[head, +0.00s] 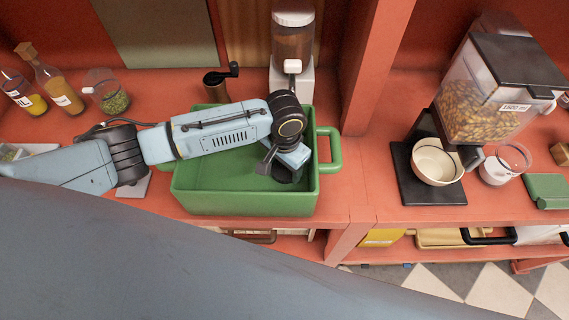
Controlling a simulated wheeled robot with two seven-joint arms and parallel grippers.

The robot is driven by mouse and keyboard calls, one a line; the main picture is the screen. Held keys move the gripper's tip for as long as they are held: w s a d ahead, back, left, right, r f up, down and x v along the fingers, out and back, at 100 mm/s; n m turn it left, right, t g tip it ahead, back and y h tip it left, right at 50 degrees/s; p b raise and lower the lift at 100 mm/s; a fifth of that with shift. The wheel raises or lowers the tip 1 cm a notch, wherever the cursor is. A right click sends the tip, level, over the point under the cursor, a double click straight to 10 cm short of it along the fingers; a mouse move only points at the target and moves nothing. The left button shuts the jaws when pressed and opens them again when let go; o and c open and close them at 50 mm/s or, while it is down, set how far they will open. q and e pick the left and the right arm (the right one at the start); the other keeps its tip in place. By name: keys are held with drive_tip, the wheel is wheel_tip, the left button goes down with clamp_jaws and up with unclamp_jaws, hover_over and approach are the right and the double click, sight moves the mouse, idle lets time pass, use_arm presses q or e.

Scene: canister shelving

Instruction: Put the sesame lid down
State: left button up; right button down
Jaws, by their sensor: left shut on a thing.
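My left arm comes in from the left, over the red shelf. My left gripper (272,166) points down inside the green crate (245,203), near its right end. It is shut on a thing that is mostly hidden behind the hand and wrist. That thing is likely the sesame lid, but I cannot make out its shape. I cannot tell whether it touches the crate floor. My right gripper is not in view.
A dark hand grinder (216,86) and a dispenser (292,45) stand behind the crate. Bottles and a jar of green bits (108,92) stand at left. Right of the red post (372,60) are a grain dispenser (492,95), a bowl (437,163) and a glass (507,163).

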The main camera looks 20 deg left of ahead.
sight(285, 168)
use_arm(q)
drive_tip(key=shift+f, duration=0.1)
drive_tip(key=shift+s+f, duration=0.1)
drive_tip(key=shift+f, duration=0.15)
drive_tip(key=o, duration=1)
drive_tip(key=shift+s+a+f, duration=0.1)
drive_tip(key=shift+c, duration=0.2)
drive_tip(key=shift+o, duration=1)
drive_tip(key=shift+f, duration=0.15)
drive_tip(key=shift+s, duration=0.1)
wheel_tip(285, 168, up, 13)
drive_tip(key=shift+w+p, duration=0.3)
